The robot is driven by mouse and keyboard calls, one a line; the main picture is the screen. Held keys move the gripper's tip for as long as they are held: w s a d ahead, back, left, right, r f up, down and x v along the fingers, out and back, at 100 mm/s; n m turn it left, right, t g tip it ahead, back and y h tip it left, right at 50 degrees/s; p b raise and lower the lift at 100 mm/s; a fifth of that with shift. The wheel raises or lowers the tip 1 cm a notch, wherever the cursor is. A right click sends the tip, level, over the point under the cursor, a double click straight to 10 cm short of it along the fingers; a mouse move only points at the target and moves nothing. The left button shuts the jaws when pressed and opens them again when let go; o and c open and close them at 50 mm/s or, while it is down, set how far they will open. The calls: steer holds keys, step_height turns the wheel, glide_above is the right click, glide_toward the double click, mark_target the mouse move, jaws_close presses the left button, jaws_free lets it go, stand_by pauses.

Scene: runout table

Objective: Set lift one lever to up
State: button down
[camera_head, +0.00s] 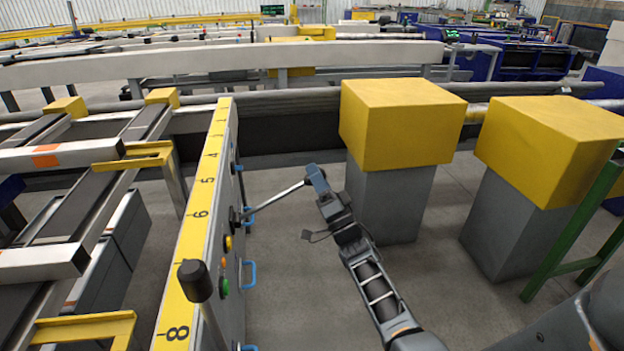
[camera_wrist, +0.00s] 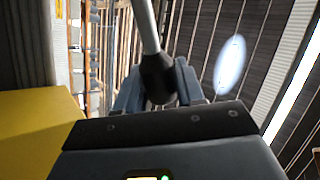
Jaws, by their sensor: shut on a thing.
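A lever with a metal rod (camera_head: 274,200) sticks out to the right from the side of the yellow-topped panel (camera_head: 203,190) in the head view, rising slightly toward its far end. My gripper (camera_head: 316,180) is at that end and hides the knob there. In the wrist view the lever's black knob (camera_wrist: 158,78) sits between my two fingers, which are shut on it, with the rod running up from it. A second lever with a black knob (camera_head: 194,281) stands nearly upright at the near end of the panel. I see no label telling which is lift one.
Blue handles (camera_head: 249,273) and coloured buttons (camera_head: 225,287) line the panel's side. Two yellow-topped grey blocks (camera_head: 400,115) (camera_head: 548,140) stand right of my arm. A green frame (camera_head: 575,240) is at far right. Bare floor lies between panel and blocks.

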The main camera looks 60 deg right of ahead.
steer(key=shift+s+d+f, duration=0.1)
steer(key=shift+f, duration=0.2)
steer(key=c, duration=1)
jaws_free()
steer(key=shift+c, duration=0.2)
steer(key=shift+o, duration=1.2)
steer(key=shift+r, duration=0.1)
steer(key=v, duration=0.7)
steer(key=shift+s+a+f+b, duration=0.2)
steer(key=shift+s+f+b, duration=0.1)
steer(key=shift+b, duration=0.1)
